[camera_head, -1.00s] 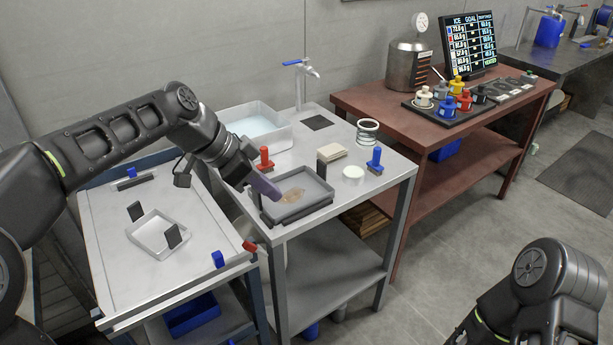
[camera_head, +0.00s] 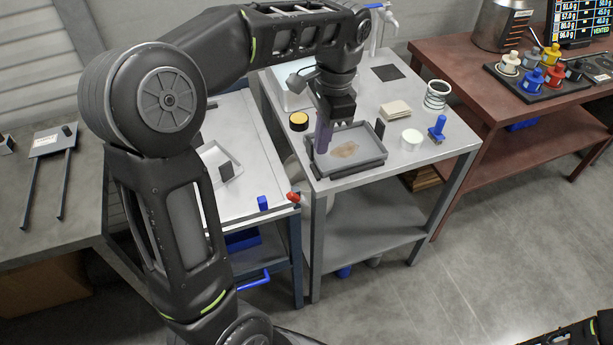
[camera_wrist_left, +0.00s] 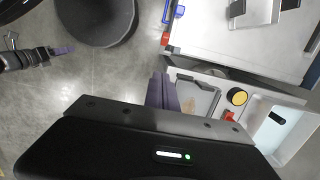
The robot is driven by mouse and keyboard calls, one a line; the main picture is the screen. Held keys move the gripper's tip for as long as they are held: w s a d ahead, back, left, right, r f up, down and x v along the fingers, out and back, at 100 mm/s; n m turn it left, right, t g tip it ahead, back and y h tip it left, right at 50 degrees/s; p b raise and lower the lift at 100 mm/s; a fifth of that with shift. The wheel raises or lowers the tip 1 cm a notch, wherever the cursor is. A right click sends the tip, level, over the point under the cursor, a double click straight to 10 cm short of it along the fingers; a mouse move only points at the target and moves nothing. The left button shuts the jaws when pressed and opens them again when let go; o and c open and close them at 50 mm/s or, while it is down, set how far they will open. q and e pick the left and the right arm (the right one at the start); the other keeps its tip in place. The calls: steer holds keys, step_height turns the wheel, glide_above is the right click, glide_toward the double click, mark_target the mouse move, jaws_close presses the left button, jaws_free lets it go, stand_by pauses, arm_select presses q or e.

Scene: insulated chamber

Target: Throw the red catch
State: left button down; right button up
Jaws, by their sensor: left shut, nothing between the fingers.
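The red catch (camera_head: 293,196) sits at the near right corner of the pale-topped bench (camera_head: 254,170), beside a blue catch (camera_head: 262,203). The red catch also shows in the left wrist view (camera_wrist_left: 165,38). My left gripper (camera_head: 323,148) is shut and empty, its purple fingers pointing down at the left end of a grey tray (camera_head: 372,170) on the steel table. In the head view it is up and right of the red catch, apart from it. In the left wrist view, my right gripper (camera_wrist_left: 62,50) shows small at the left, too small to read.
The steel table (camera_head: 440,155) also holds a yellow-topped round thing (camera_head: 299,121), a blue-handled piece (camera_head: 437,128), a white disc (camera_head: 411,139) and a coil (camera_head: 437,95). A red-brown bench (camera_head: 460,62) stands right. The floor (camera_head: 500,240) in front is clear.

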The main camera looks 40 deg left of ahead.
arm_select(q)
glide_above(302, 201)
steer(key=f, duration=0.7)
steer(key=f+b, duration=0.1)
steer(key=f, duration=0.3)
steer(key=shift+w+d+f, duration=0.2)
steer(key=shift+w, duration=0.1)
steer(key=shift+s+a+f, duration=0.2)
steer(key=shift+s+f, duration=0.1)
steer(key=shift+f, duration=0.1)
